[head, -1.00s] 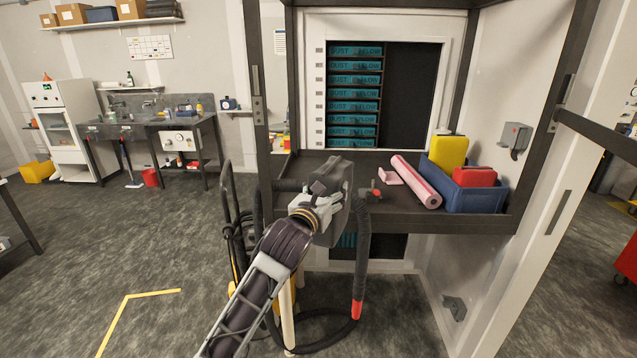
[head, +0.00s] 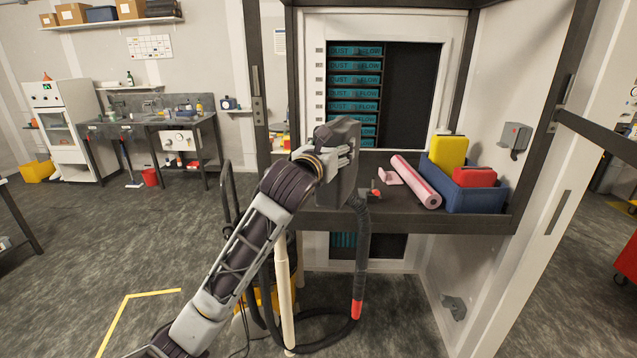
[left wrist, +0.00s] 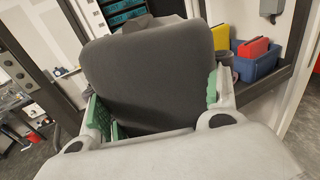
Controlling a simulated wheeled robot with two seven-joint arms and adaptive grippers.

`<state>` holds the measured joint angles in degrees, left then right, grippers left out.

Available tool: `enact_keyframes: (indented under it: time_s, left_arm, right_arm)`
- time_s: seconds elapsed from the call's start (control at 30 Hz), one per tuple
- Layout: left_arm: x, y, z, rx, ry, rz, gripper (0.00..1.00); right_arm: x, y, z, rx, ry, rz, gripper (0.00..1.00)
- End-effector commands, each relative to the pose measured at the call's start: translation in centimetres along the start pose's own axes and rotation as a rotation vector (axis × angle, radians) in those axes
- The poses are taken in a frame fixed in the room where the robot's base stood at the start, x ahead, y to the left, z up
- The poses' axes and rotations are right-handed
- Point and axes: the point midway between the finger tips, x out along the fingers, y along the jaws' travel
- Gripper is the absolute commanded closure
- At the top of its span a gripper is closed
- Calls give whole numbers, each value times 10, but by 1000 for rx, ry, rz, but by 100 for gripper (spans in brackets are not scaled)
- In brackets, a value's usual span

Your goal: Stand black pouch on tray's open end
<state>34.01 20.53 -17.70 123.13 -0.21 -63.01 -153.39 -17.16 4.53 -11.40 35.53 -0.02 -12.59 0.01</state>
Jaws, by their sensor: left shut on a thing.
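My left gripper (head: 330,165) is shut on the black pouch (head: 345,180), a dark grey, rounded flat block, in front of the bench's left half. The pouch is upright, slightly tilted, and the gripper partly covers it. In the left wrist view the pouch (left wrist: 150,80) fills the middle between the green-padded fingers of the left gripper (left wrist: 155,108). The blue tray (head: 488,201) sits at the bench's right side, well apart from the pouch. It holds a yellow pouch (head: 448,152) and a red pouch (head: 474,177). My right gripper is not in view.
A pink roll (head: 416,182) and a small pink piece (head: 389,177) lie on the bench left of the tray. A dark hose (head: 362,250) hangs at the bench front. Frame posts and a wall box (head: 515,137) stand at the right.

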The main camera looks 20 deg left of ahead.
Motion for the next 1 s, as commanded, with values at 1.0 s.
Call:
enact_keyframes:
  time_s: [1.0]
  left_arm:
    - [40,13,27,1,-1,104,91]
  right_arm:
    - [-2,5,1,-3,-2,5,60]
